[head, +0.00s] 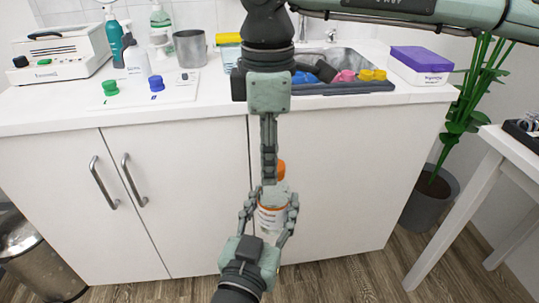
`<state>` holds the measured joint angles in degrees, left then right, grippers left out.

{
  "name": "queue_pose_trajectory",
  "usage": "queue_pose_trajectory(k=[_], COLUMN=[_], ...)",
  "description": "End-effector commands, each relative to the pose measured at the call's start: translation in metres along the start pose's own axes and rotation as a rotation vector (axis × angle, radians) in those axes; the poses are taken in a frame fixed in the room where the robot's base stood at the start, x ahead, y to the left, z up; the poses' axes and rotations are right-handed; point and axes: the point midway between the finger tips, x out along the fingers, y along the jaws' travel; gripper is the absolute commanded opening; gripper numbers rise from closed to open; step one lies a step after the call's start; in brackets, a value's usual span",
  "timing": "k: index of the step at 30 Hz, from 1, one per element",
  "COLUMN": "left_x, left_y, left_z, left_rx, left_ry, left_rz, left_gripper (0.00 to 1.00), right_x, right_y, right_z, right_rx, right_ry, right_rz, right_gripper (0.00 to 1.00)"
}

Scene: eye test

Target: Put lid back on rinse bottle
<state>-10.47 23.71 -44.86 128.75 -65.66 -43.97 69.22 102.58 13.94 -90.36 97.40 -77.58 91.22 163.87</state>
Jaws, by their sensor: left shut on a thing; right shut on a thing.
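The rinse bottle (272,217), a white bottle with an orange marking, is held roughly upright in front of the cabinet. My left gripper (270,208) comes from below and is shut around its sides. My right gripper (268,178) points down from above and is shut on the orange lid (282,170). The lid shows only at the right of the fingers, which hide the rest. It is just above the bottle's top. I cannot tell whether lid and bottle touch, or whether they line up in depth.
The white counter (215,92) behind carries a green cap (110,88), a blue cap (156,83), bottles and a metal canister (190,48). A sink (345,58) and a purple-lidded box (421,65) are at right. A plant pot (428,205) and white table (510,150) stand right.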

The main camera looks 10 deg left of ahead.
Motion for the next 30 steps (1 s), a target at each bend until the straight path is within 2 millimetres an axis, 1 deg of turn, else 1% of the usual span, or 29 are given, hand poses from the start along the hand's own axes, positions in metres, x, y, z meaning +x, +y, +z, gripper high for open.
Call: queue_pose_trajectory(k=[1, 24, 25, 29, 30], left_x=[0.0015, 0.0018, 0.0018, 0.0015, 0.0014], left_y=[-0.0028, -0.0037, -0.0037, -0.0031, -0.0028], left_z=[-0.0003, -0.0009, -0.0009, -0.001, -0.0009], left_rx=[-0.001, -0.002, -0.002, -0.001, -0.001], left_ry=[0.0, 0.002, 0.002, 0.002, 0.002], left_rz=[-0.008, -0.01, -0.01, -0.008, -0.008], left_gripper=[0.0, 0.0, 0.0, 0.0, 0.0], right_x=[0.0012, 0.0018, 0.0018, 0.0016, 0.0015], right_y=[-0.0036, -0.0039, -0.0039, -0.0033, -0.003], right_z=[-0.0003, 0.0005, 0.0005, 0.0005, 0.0005], right_rx=[-0.005, -0.006, -0.006, -0.005, -0.004], right_ry=[-0.003, -0.005, -0.006, -0.005, -0.005], right_rz=[-0.01, -0.012, -0.012, -0.01, -0.009], right_gripper=[0.27, 0.29, 0.41, 0.57, 0.59])
